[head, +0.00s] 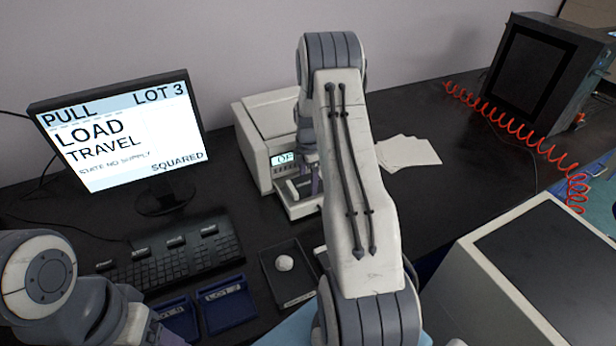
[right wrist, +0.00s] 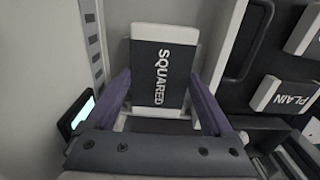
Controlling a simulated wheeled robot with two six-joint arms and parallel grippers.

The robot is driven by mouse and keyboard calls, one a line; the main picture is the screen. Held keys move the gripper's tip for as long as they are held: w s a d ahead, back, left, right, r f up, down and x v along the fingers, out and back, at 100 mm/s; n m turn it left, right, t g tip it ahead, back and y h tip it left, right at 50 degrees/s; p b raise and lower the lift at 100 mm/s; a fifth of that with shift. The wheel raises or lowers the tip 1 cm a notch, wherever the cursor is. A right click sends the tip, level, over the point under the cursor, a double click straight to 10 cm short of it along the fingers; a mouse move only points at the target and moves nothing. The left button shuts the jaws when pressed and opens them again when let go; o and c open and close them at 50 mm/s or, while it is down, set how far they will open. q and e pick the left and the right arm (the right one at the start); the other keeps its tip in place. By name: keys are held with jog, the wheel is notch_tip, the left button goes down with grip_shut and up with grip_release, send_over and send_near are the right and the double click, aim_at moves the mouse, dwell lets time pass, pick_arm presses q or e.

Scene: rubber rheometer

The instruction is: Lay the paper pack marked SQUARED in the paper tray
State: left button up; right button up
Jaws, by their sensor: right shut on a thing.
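The pack marked SQUARED (right wrist: 163,75), dark with a white edge, is between the fingers of my right gripper (right wrist: 163,100) in the right wrist view. The gripper is shut on it. In the head view my right gripper (head: 314,180) is at the front of the white machine (head: 262,125), mostly hidden by my arm. The pale paper tray (head: 299,208) sticks out of the machine below the fingers. Whether the pack touches the tray I cannot tell. Only part of my left arm shows at lower left; its fingers do not show.
A pack marked PLAIN (right wrist: 290,97) and another pack lie in a dark holder, right of the gripper in the wrist view. Loose paper sheets (head: 408,152) lie right of the machine. A keyboard (head: 170,250), blue trays (head: 226,305) and a black tray (head: 270,285) lie in front.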

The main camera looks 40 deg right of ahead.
jog(key=shift+f+b, duration=0.3)
jog(key=shift+f, duration=0.5)
jog(key=o, duration=1.2)
jog(key=shift+o, duration=0.2)
jog(key=s+r+p, duration=0.4)
jog(key=r+p, duration=0.1)
jog(key=r, duration=0.2)
jog(key=shift+a+p, duration=0.3)
jog(key=shift+a, duration=0.15)
jog(key=shift+a+r, duration=0.1)
